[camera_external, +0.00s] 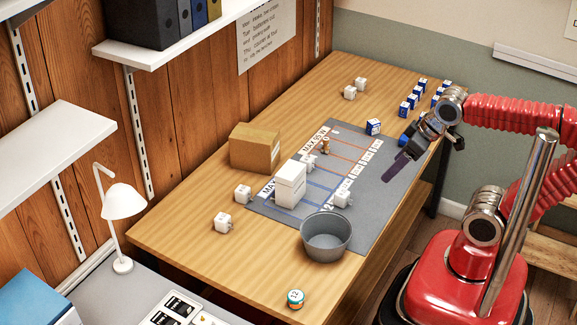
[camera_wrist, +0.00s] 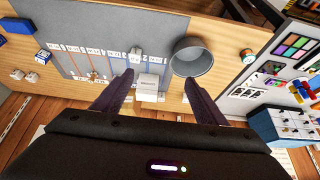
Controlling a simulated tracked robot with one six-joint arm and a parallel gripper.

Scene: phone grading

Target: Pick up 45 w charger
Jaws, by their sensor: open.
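Several small white chargers stand on the table. One charger (camera_external: 342,199) is on the near right of the mat, and another (camera_external: 309,162) is near its middle. Two are off the mat at the left, one (camera_external: 243,192) behind the other (camera_external: 222,223). Two more (camera_external: 350,92) (camera_external: 360,83) stand at the far end. I cannot read which is the 45 W one. My gripper (camera_external: 394,168) is open and empty, above the mat's right side. In the wrist view its fingers (camera_wrist: 163,86) spread apart, with a charger (camera_wrist: 137,53) beyond them.
A grey mat (camera_external: 262,204) with printed lanes covers mid-table. A tall white box (camera_external: 290,184) stands on it, near a grey bucket (camera_external: 340,240) and a cardboard box (camera_external: 250,150). Blue-and-white boxes (camera_external: 373,127) stand toward the far right. A small jar (camera_external: 295,299) is at the near edge.

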